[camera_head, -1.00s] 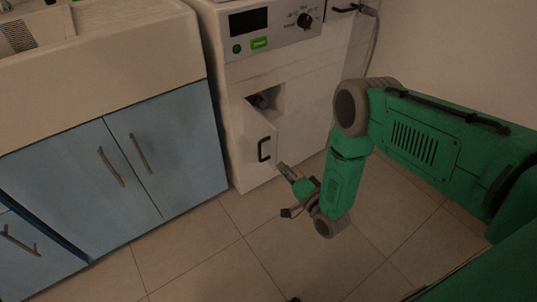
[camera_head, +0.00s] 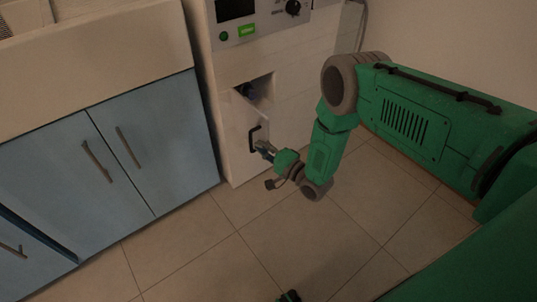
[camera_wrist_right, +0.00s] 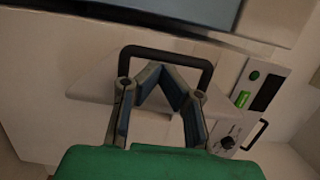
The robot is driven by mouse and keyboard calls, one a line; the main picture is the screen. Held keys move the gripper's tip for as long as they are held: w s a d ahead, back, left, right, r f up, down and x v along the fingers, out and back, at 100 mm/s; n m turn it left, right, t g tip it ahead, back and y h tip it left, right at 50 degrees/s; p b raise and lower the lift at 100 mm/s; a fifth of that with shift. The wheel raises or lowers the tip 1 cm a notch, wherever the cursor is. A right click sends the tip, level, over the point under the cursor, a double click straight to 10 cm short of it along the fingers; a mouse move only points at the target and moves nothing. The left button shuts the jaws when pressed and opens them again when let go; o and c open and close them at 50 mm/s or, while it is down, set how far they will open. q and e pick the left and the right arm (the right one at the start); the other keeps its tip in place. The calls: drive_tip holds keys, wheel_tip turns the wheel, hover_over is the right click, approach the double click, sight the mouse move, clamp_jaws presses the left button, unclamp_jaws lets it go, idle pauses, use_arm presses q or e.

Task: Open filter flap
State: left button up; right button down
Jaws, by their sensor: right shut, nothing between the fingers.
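The filter flap (camera_head: 238,124) is a white panel with a black handle (camera_head: 253,137) on the lower front of the white machine. It stands ajar, with a dark opening (camera_head: 257,90) showing above it. My right gripper (camera_head: 263,148) is at the handle. In the right wrist view, the gripper (camera_wrist_right: 163,72) is shut with nothing held. Its fingertips lie in front of or within the loop of the handle (camera_wrist_right: 207,72); I cannot tell whether they touch. The flap (camera_wrist_right: 95,85) shows behind the fingers.
The machine's control panel has a display, a knob (camera_head: 294,8) and a green label (camera_head: 246,30). Blue cabinets (camera_head: 165,140) with bar handles stand to the left under a pale counter. The tiled floor (camera_head: 240,260) before the machine is clear.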

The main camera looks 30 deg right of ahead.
drive_tip(key=shift+w, duration=0.15)
drive_tip(key=w+a+m+t+h, duration=0.1)
drive_tip(key=a+m+h, duration=0.1)
drive_tip(key=a+h, duration=0.2)
drive_tip(key=a, duration=0.3)
drive_tip(key=shift+a+m, duration=0.15)
drive_tip(key=shift+m, duration=0.25)
drive_tip(key=shift+s, duration=0.15)
